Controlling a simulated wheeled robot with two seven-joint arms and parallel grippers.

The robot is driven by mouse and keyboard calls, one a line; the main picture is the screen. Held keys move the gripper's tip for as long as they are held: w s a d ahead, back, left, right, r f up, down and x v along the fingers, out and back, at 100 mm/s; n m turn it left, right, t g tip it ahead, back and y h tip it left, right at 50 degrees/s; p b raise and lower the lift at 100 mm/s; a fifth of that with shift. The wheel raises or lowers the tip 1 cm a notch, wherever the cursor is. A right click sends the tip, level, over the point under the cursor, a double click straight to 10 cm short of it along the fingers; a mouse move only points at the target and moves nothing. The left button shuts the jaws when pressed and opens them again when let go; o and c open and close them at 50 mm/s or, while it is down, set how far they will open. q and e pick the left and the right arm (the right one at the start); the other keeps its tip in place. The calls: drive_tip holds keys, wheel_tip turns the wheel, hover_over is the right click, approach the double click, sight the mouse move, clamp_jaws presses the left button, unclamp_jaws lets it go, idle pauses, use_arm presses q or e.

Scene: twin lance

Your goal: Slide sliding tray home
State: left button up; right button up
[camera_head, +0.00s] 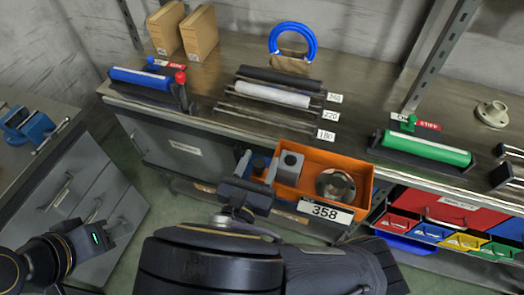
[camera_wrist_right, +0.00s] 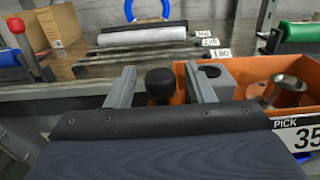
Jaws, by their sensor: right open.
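The orange tray (camera_head: 342,158), labelled 358, sits at the bench's front edge. It holds a grey block with a hole (camera_head: 290,165) and a round metal part (camera_head: 335,186). In the right wrist view its orange wall (camera_wrist_right: 245,88) is behind and right of my fingers. My right gripper (camera_head: 256,170) is open at the tray's left end. A black round knob (camera_wrist_right: 160,80) appears between its fingers; whether they are level with it I cannot tell. My left gripper (camera_head: 112,231) is at the lower left, away from the tray; its jaw opening is unclear.
The bench top (camera_head: 210,82) behind carries a blue roller (camera_head: 140,78), rods, a white roller (camera_head: 272,95) and a green roller (camera_head: 428,148). Coloured bins (camera_head: 405,225) hang at the right. Drawers (camera_head: 175,145) line the bench front. A blue vise (camera_head: 30,128) stands at far left.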

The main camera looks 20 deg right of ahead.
drive_tip(key=shift+w+d, duration=0.1)
drive_tip(key=shift+w, duration=0.1)
drive_tip(key=shift+s, duration=0.15)
drive_tip(key=shift+c, duration=0.8)
clamp_jaws()
